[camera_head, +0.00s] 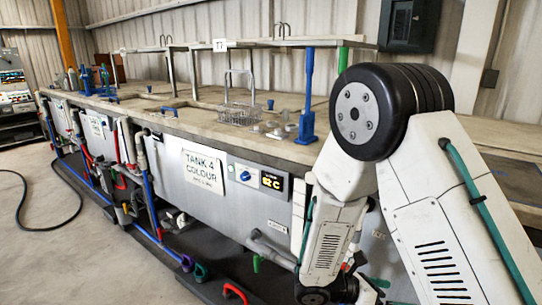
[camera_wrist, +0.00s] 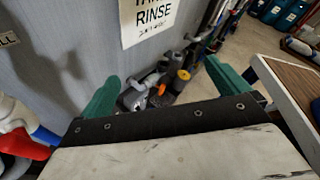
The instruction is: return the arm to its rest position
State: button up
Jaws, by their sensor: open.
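My gripper (camera_wrist: 165,92) shows in the wrist view with its two green fingers spread apart and nothing held between them. It is close to a grey tank wall (camera_wrist: 75,40) that carries a white "RINSE" sign (camera_wrist: 150,18). In the head view my arm (camera_head: 440,215) rises at the right, bends at a black joint and hangs down in front of the tank line. The gripper's fingers cannot be made out in that view.
Grey pipes and valves (camera_wrist: 140,98) lie beyond the fingers. A brown-topped table (camera_wrist: 290,85) is close on the right. The "TANK 4 COLOUR" tank (camera_head: 235,185) has a wire basket (camera_head: 238,115) on top. A hose (camera_head: 45,228) lies on open floor at left.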

jog(key=s+a+r+m+t+y, duration=0.1)
jog(key=s+a+r+m+y, duration=0.1)
jog(key=s+r+m+y, duration=1.3)
jog(key=s+r+m, duration=0.4)
jog(key=r+m, duration=0.3)
jog(key=r, duration=0.1)
jog(key=shift+s+a+r+m+t, duration=0.25)
jog(key=shift+m+t, duration=0.05)
jog(key=shift+m, duration=0.1)
dwell(5.3)
